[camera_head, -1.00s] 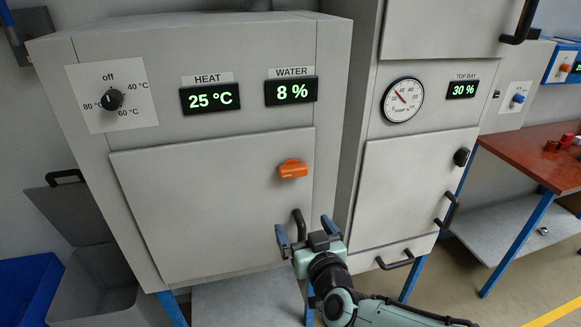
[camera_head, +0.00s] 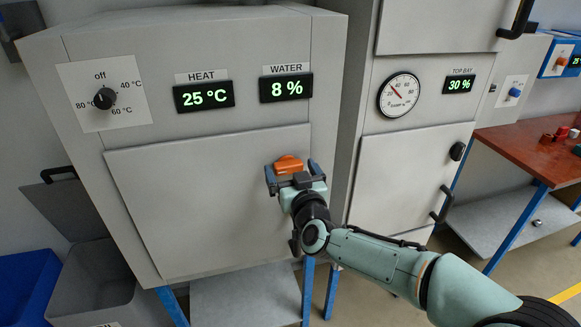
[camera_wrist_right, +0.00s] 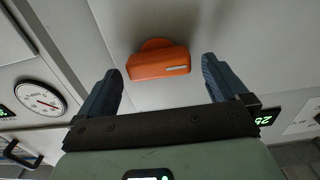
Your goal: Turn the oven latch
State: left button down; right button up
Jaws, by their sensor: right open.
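The orange oven latch (camera_head: 288,165) sits on the right side of the closed grey oven door (camera_head: 200,205), lying roughly horizontal. It also shows in the right wrist view (camera_wrist_right: 158,64), between and just beyond the fingertips. My right gripper (camera_head: 292,174) is open in front of the latch, one blue finger to each side of it. In the wrist view the right gripper (camera_wrist_right: 163,84) shows a gap between each finger and the latch, so no contact is visible. My left gripper is in neither view.
The oven panel has a black dial (camera_head: 105,98), a heat display (camera_head: 204,96) and a water display (camera_head: 286,87). A grey cabinet (camera_head: 405,170) with a round gauge (camera_head: 399,95) stands to the right. A grey bin (camera_head: 95,285) and blue bin (camera_head: 25,285) stand lower left.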

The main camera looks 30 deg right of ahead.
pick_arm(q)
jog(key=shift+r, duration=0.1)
pick_arm(e)
jog(key=shift+w+d, duration=0.15)
jog(key=shift+w, duration=0.35)
jog(key=c, duration=1.1)
jog(key=shift+o, duration=0.2)
